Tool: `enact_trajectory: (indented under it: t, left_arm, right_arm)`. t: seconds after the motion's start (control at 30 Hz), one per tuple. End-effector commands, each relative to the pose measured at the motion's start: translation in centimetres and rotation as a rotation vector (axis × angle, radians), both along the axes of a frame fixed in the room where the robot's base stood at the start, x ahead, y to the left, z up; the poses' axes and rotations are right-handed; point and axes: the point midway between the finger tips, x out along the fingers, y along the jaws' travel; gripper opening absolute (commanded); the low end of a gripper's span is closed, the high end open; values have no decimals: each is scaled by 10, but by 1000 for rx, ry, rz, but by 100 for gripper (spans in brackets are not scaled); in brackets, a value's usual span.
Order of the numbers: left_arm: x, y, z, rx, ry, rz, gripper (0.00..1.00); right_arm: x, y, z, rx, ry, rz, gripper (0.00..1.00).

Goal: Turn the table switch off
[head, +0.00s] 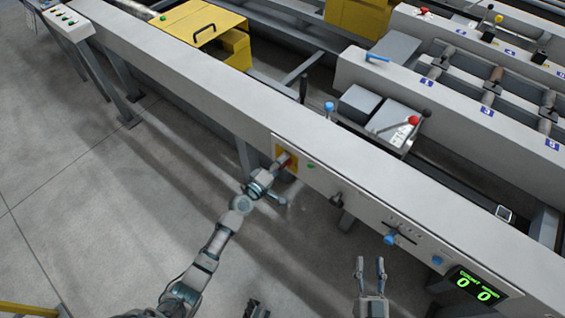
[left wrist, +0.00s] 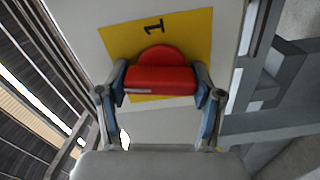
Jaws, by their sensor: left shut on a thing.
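The table switch (left wrist: 158,80) is a red knob on a yellow plate (left wrist: 120,42) marked 1. In the head view the yellow plate (head: 279,152) sits on the front panel of the long grey table, with the red knob mostly hidden by my left gripper (head: 281,166). In the left wrist view my left gripper (left wrist: 160,86) has one finger on each side of the red bar, shut on it. The bar lies roughly across that picture. My right gripper (head: 370,266) is open and empty, low in the head view and apart from the panel.
The panel also holds a green button (head: 310,165), a dark lever (head: 337,199), a blue knob (head: 389,239) and a green-lit display (head: 477,288). The grey table (head: 190,85) runs diagonally across the view. The floor (head: 90,210) at left is clear.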

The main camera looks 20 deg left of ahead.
Motion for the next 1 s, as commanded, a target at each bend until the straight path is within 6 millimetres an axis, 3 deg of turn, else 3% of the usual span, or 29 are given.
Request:
enact_trajectory:
  t: [0.4, 0.97, 1.0]
  left_arm:
    - [0, 5, -3, -185, 71, 8, 31]
    - [0, 6, -5, -216, 84, 9, 31]
    - [0, 6, -5, -216, 84, 9, 69]
  right_arm:
    - [1, -2, -3, -10, 25, -2, 40]
    - [3, -1, -1, -12, 24, -2, 40]
    - [3, -1, -1, -12, 24, -2, 40]
